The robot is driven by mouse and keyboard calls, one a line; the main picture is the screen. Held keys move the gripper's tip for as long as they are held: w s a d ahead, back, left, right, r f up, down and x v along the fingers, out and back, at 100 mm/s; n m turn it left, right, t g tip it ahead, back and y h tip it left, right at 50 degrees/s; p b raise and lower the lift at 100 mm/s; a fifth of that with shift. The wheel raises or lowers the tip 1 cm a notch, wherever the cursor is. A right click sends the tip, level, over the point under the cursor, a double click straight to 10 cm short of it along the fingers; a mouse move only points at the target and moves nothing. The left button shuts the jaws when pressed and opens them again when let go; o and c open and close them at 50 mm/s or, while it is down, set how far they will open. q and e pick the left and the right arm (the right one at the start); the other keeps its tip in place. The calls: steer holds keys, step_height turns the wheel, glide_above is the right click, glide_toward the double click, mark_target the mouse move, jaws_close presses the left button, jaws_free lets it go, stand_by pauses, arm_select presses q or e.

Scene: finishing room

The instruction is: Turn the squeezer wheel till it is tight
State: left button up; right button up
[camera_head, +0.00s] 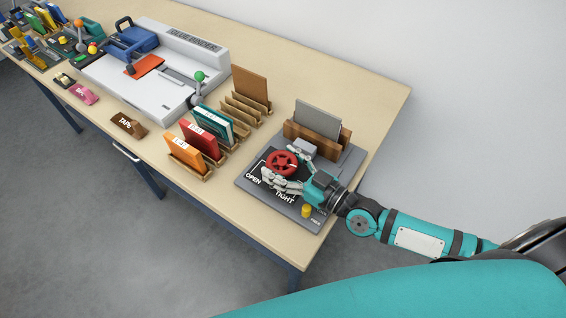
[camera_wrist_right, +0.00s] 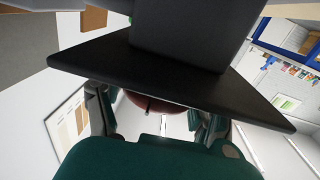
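The red squeezer wheel (camera_head: 281,163) sits on a dark grey base plate (camera_head: 246,183) at the right end of the table. White lettering on the plate reads OPEN at the left and TIGHT nearer the front. My right gripper (camera_head: 280,168) reaches in from the right, with its pale fingers on two sides of the wheel, close to the rim. I cannot tell whether they press on it. In the right wrist view the two fingers (camera_wrist_right: 150,118) stand apart with a reddish part between them, mostly hidden by a dark plate. My left gripper is not in view.
A grey panel (camera_head: 318,119) stands in a brown wooden block behind the wheel. A yellow knob (camera_head: 306,210) is at the plate's front corner. Racks with orange, red and teal books (camera_head: 190,150) stand left. A white binder machine (camera_head: 150,92) lies farther left.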

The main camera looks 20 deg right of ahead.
steer(key=c, duration=0.5)
steer(key=shift+c, duration=0.2)
stand_by(0.7)
steer(key=o, duration=1.1)
steer(key=shift+o, duration=0.2)
steer(key=v, duration=1.2)
